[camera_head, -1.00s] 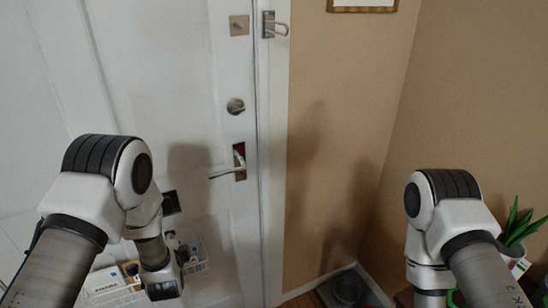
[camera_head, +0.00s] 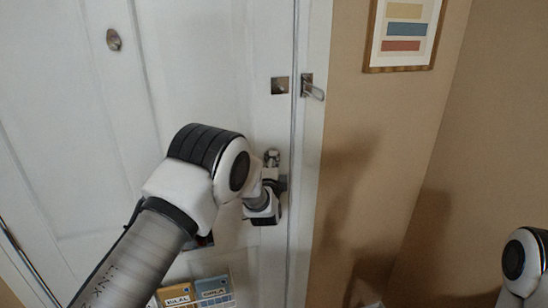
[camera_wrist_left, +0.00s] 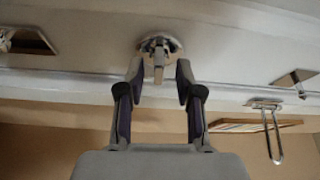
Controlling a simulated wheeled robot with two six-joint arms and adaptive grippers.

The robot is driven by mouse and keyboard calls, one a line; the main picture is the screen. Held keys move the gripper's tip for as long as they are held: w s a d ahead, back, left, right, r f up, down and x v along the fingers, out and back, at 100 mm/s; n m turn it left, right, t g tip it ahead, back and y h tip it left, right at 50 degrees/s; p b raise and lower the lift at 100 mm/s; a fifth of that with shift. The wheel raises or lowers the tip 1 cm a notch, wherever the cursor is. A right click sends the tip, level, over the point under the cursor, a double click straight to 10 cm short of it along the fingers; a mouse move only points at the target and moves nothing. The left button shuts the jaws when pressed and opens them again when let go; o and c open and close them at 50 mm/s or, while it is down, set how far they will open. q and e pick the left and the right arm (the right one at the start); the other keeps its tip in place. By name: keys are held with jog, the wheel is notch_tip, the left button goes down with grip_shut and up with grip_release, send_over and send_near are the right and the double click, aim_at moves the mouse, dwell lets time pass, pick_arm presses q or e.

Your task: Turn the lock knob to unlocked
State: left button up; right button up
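The lock knob (camera_wrist_left: 160,42) is a round metal piece with a thumb-turn on the white door (camera_head: 80,130). It shows at the top middle of the left wrist view, with the thumb-turn pointing toward me. My left gripper (camera_wrist_left: 160,70) is open, its two fingers spread to either side of the thumb-turn. No clear contact shows, and I cannot tell how deep the thumb-turn sits between the fingertips. In the head view my left arm reaches up to the door and largely hides this spot. My right gripper is out of view.
A lever handle (camera_wrist_left: 25,40) is left of the knob in the left wrist view. A square plate (camera_head: 280,85) and loop latch (camera_head: 312,88) are near the door's edge. A framed picture (camera_head: 404,35) hangs right. Booklets (camera_head: 212,290) show below my arm.

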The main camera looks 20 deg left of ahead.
pick_arm(q)
jog(key=shift+a, duration=0.1)
grip_shut()
